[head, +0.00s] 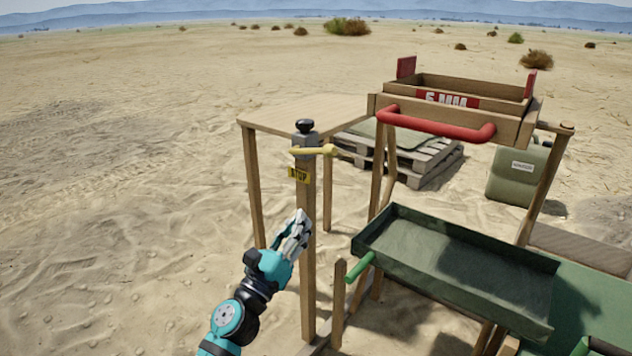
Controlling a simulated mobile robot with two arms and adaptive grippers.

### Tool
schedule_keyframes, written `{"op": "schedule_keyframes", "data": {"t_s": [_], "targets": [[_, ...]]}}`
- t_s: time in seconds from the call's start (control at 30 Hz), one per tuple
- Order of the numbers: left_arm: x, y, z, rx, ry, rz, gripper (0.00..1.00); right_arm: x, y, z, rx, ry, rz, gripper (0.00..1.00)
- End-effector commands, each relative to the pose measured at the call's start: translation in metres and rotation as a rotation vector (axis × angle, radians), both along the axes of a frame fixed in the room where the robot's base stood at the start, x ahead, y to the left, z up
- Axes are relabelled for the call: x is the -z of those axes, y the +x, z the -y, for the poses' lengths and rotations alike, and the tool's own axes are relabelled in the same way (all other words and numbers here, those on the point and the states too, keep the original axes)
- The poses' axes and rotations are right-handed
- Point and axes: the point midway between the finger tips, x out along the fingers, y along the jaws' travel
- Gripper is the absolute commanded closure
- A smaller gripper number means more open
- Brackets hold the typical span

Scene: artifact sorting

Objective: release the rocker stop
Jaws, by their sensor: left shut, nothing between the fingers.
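The rocker stop is a yellow lever (313,151) on a grey bracket with a black knob (305,126), at the top of a wooden post (308,250). The lever lies roughly level and points right. A yellow label reading STOP (299,175) is on the post just below it. My left gripper (301,216) is shut and empty. It points up beside the post, below the label and apart from the lever.
A green tray (455,285) with green handles stands right of the post. Behind it, a wooden sieve box (502,127) with a red handle (435,126) sits on a wooden frame. A wooden table (270,118), a pallet (440,167) and a green canister (518,175) stand behind. Open sand lies left.

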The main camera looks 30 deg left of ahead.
Motion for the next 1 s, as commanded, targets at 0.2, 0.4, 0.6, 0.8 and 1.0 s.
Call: {"op": "schedule_keyframes", "data": {"t_s": [0.2, 0.4, 0.6, 0.8, 1.0], "targets": [[-0.001, 0.000, 0.000, 0.001, -0.002, 0.000, 1.00, -0.001, 0.001, 0.000, 0.000, -0.001, -0.002, 0.60], [-0.006, 0.009, 0.000, 0.003, -0.001, 0.002, 1.00, -0.002, 0.001, 0.000, 0.000, -0.001, -0.004, 0.60], [-0.022, 0.041, -0.002, 0.003, 0.001, 0.003, 1.00, -0.005, 0.001, 0.000, 0.000, -0.002, -0.008, 0.60], [-0.039, 0.081, -0.003, 0.002, -0.001, 0.003, 1.00, -0.007, 0.001, 0.000, -0.001, -0.001, -0.008, 0.60], [-0.065, 0.088, -0.010, 0.001, 0.003, -0.001, 1.00, -0.017, 0.002, -0.001, -0.001, -0.002, -0.011, 0.60]]}}
